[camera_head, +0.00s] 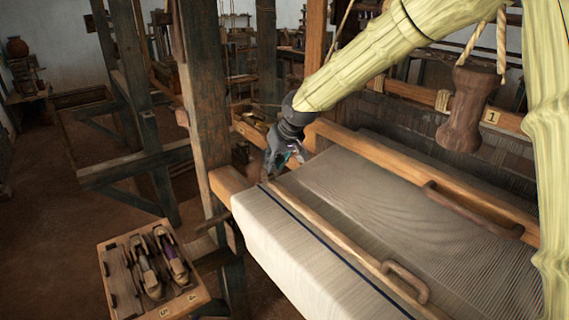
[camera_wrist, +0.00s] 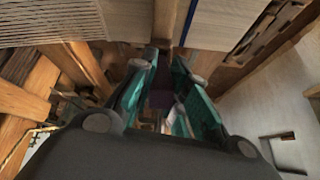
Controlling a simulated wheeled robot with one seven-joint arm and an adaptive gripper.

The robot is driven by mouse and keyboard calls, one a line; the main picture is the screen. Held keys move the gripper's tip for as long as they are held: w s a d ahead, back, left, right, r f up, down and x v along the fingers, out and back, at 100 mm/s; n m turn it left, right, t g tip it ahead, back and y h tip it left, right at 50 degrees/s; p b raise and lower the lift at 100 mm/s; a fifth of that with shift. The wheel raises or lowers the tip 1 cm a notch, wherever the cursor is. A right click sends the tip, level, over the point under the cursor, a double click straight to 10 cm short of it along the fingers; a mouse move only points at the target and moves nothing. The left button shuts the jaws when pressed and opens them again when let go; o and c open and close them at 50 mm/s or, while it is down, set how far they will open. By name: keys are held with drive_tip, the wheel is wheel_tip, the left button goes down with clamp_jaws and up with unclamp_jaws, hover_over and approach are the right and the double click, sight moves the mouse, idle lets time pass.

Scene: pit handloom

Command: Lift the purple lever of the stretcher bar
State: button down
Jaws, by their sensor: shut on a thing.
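The stretcher bar (camera_head: 335,243) is a long wooden strip lying across the pale cloth in the head view. My gripper (camera_head: 272,174) is at its far left end, near the cloth's edge, pointing down. The lever is hidden in the head view. How far it is raised cannot be told.
A wooden beater bar with a handle (camera_head: 470,208) crosses the warp behind the cloth. A loom post (camera_head: 208,95) stands left of my gripper. A wooden tray (camera_head: 118,278) with shuttles is at lower left. A wooden weight (camera_head: 466,108) hangs at right.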

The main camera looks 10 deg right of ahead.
drive_tip(key=c, duration=1.4)
unclamp_jaws()
drive_tip(key=shift+o, duration=0.2)
drive_tip(key=v, duration=1.2)
